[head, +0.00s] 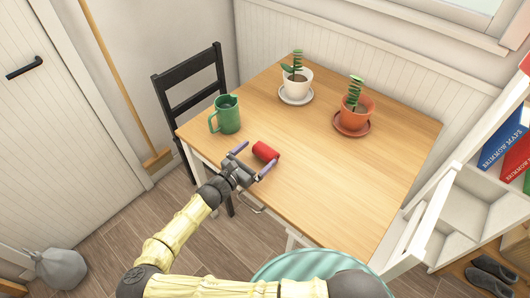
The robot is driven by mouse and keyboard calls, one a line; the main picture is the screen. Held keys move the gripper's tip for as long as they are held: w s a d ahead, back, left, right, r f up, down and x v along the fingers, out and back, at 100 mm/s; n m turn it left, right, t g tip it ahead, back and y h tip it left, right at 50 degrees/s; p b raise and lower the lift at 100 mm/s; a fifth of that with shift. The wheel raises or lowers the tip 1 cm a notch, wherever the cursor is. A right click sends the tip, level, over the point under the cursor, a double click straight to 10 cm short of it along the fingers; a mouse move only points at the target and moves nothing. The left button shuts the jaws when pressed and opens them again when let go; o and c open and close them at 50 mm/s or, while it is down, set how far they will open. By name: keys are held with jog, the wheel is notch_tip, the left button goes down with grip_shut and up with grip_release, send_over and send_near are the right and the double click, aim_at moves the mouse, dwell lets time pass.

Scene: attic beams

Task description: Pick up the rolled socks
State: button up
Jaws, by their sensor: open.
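The rolled socks (266,151) are a small red roll lying on the wooden table (330,190) near its front left edge. My gripper (254,157) is open, with its two purple fingers spread apart. The fingers reach over the table edge toward the near side of the red roll. The right finger lies close to the roll's lower right end; I cannot tell whether it touches. The roll shows almost whole.
A green pitcher (226,114) stands left of the roll. A white pot (297,84) and an orange pot (355,112) with plants stand farther back. A black chair (191,88) is at the left side. The table's middle and right are clear.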

aim_at(268, 145)
jog(key=shift+w+d, duration=0.3)
jog(key=shift+w, duration=0.05)
jog(key=x, duration=0.5)
jog(key=shift+d+p, duration=0.3)
jog(key=shift+p, duration=0.1)
jog(key=shift+s, duration=0.1)
jog(key=c, duration=1)
